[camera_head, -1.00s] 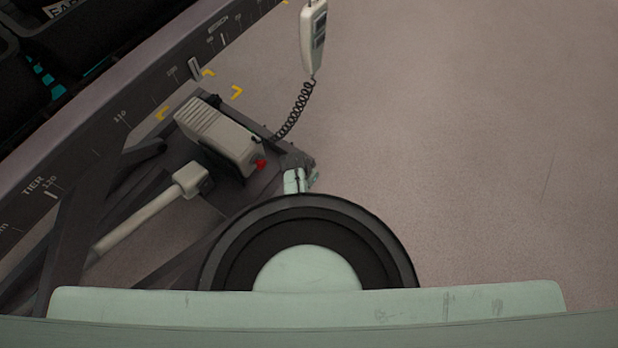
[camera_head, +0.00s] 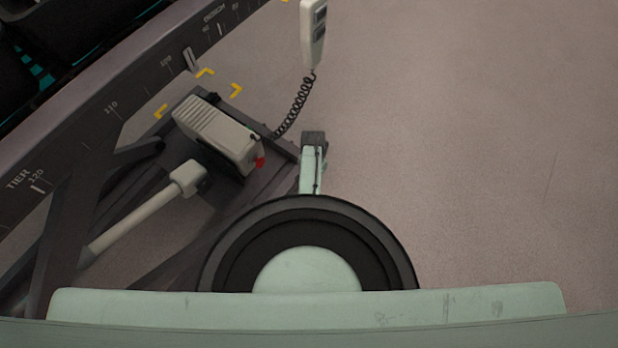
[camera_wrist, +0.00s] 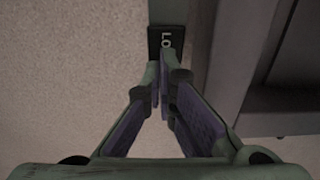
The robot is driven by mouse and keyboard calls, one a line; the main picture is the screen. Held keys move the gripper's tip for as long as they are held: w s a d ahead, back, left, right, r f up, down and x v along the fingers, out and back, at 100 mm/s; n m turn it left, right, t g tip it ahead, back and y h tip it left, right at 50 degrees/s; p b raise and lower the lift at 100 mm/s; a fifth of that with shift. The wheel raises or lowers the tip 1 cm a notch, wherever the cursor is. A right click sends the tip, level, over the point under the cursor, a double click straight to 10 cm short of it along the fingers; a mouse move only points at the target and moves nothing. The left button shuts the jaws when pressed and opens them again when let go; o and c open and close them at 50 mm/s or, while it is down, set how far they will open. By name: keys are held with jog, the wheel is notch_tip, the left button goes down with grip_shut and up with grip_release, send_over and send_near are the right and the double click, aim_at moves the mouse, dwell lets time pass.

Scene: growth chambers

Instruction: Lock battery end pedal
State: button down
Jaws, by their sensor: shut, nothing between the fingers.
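The pedal is a black plate (camera_wrist: 178,40) with white letters, of which "LO" shows, at the top of the wrist view. My gripper (camera_wrist: 161,62) is shut and empty, its fingertips right at the plate's near edge and overlapping it in the picture. I cannot tell whether they touch. The fingers hide the lower part of the plate. I cannot make out the pedal in the head view, where my mint-green arm and its black round joint cover the floor beside the frame base.
A pale battery box (camera_head: 215,132) with a red knob (camera_head: 260,162) sits on the dark base. A handset (camera_head: 313,33) hangs on a coiled cord (camera_head: 295,108). A marked rail (camera_head: 140,78) crosses the upper left. Floor on the right is clear.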

jog(key=shift+f, duration=0.35)
dwell(0.3)
notch_tip(320, 180, up, 14)
jog(key=w+d+p, duration=0.1)
jog(key=p, duration=0.2)
jog(key=shift+w+p, duration=0.2)
jog(key=shift+p, duration=0.2)
dwell(0.4)
